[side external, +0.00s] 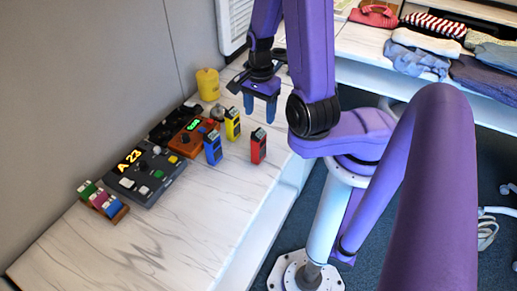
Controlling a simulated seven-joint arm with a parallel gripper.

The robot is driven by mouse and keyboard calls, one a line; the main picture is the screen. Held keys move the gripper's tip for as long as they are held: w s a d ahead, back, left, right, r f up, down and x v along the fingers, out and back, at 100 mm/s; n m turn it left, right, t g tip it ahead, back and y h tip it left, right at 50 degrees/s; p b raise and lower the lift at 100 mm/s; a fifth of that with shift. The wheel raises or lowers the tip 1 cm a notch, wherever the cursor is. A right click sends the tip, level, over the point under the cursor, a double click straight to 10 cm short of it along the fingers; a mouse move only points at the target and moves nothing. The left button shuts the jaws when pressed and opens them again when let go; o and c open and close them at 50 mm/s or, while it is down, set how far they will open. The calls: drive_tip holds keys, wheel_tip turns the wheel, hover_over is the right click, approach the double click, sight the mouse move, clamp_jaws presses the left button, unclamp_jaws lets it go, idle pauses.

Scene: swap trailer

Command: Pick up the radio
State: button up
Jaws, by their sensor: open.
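An orange-brown box (187,138) with a green lit display and a dark round knob looks like the radio. It lies on the marble-patterned counter (150,235), behind the dark panel. My gripper (260,112) points down with its two blue fingers apart and nothing between them. It is above the counter, to the right of and farther back than the brown box. A yellow box (233,124), a blue box (213,150) and a red box (258,146) stand upright near the brown box, on its right side.
A dark panel (150,172) with a lit "A 23" display lies left of the brown box. A rack of coloured pieces (103,203), a yellow canister (208,84) and a grey wall are nearby. The counter's front part is clear. Folded clothes (425,42) lie on a shelf at right.

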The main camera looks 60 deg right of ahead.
sight(259, 133)
wheel_tip(259, 133, down, 6)
drive_tip(key=shift+r, duration=0.1)
drive_tip(key=shift+w+d+f, duration=0.1)
drive_tip(key=shift+f, duration=1.3)
drive_tip(key=shift+w+f, duration=0.1)
drive_tip(key=shift+f, duration=1.25)
clamp_jaws()
